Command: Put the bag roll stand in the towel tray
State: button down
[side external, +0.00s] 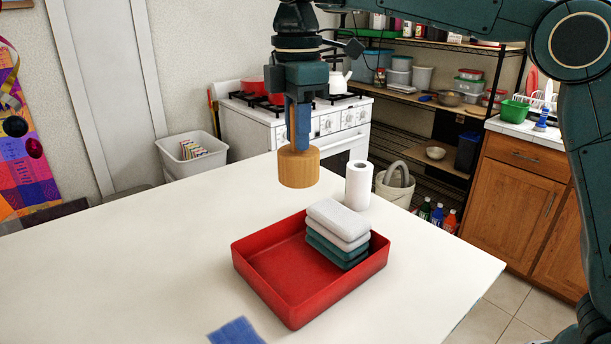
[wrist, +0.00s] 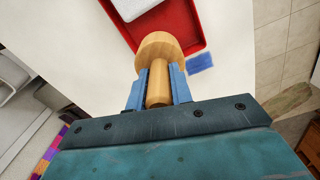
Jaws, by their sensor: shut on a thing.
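The bag roll stand (side external: 299,167) is a wooden piece with a wide round base and a thinner post. My gripper (side external: 299,128) is shut on its post and holds it upright in the air, base down. In the wrist view the stand's base (wrist: 158,47) shows beyond the blue fingers (wrist: 158,88) of my gripper. The towel tray (side external: 265,284) is red and shallow and sits on the white table. A stack of folded towels (side external: 338,222), white above and teal below, fills its back right part. The tray's left and front floor is bare. The tray also shows in the wrist view (wrist: 190,22).
A white paper roll (side external: 358,186) stands on the table (side external: 150,270) behind the towels. A blue cloth (side external: 236,332) lies at the front; it also shows in the wrist view (wrist: 200,62). The table's left part is clear.

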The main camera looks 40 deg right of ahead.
jog(key=shift+s+a, duration=0.15)
jog(key=shift+a, duration=0.75)
jog(key=shift+s+a, duration=0.1)
jog(key=shift+a, duration=0.8)
jog(key=shift+f, duration=0.1)
notch_tip(320, 180, down, 16)
jog(key=shift+f, duration=1.95)
jog(key=shift+f, duration=0.1)
jog(key=c, duration=1.3)
grip_release()
jog(key=shift+o, duration=0.2)
